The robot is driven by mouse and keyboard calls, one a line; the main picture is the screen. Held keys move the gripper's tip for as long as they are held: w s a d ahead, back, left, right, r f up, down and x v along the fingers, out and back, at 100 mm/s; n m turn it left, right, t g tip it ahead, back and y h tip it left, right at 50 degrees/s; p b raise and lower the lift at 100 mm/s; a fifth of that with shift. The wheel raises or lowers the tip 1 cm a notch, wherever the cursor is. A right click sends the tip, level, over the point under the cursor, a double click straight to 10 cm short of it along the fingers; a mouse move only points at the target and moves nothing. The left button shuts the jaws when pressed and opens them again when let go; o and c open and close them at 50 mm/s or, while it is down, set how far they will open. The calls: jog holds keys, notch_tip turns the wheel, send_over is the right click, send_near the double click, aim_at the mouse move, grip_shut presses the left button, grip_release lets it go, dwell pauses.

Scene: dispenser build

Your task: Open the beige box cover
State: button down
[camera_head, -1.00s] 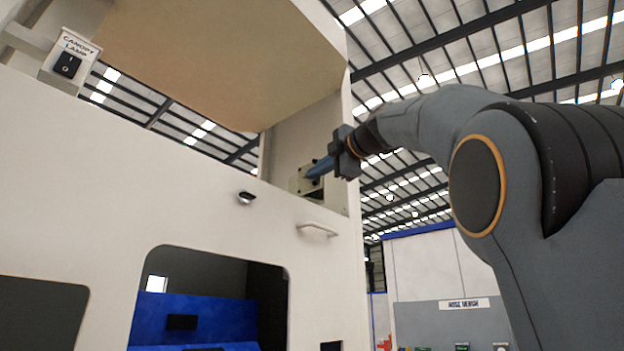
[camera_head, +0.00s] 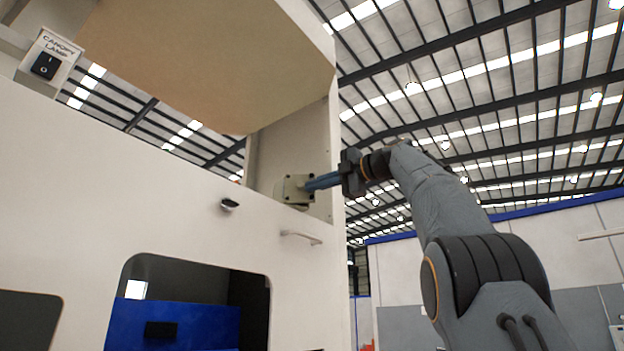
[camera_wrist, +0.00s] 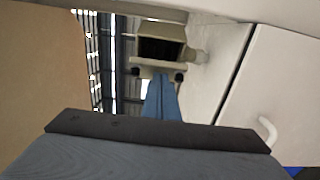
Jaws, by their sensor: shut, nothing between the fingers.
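The beige box (camera_head: 293,190) is fixed low in the open bay of the white cabinet, at mid-picture in the head view. In the wrist view the beige box (camera_wrist: 160,28) shows a dark hollow, with a beige plate (camera_wrist: 150,67) with dark knobs across its near side. I cannot tell for sure whether this plate is the cover. My gripper (camera_head: 310,184) has blue fingers, shut with nothing between them. The fingertips are at the box's right side; in the wrist view the gripper (camera_wrist: 160,82) ends at the plate. Whether they touch is unclear.
A white handle (camera_head: 301,238) and a small dark lamp-like fitting (camera_head: 229,205) stick out from the white cabinet front (camera_head: 120,190) below the box. A beige canopy panel (camera_head: 200,60) hangs above.

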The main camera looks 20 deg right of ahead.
jog(key=shift+w+d+p, duration=0.4)
jog(key=shift+w+p, duration=0.05)
jog(key=shift+w, duration=0.15)
jog(key=shift+w+d+p, duration=0.4)
jog(key=shift+w, duration=0.2)
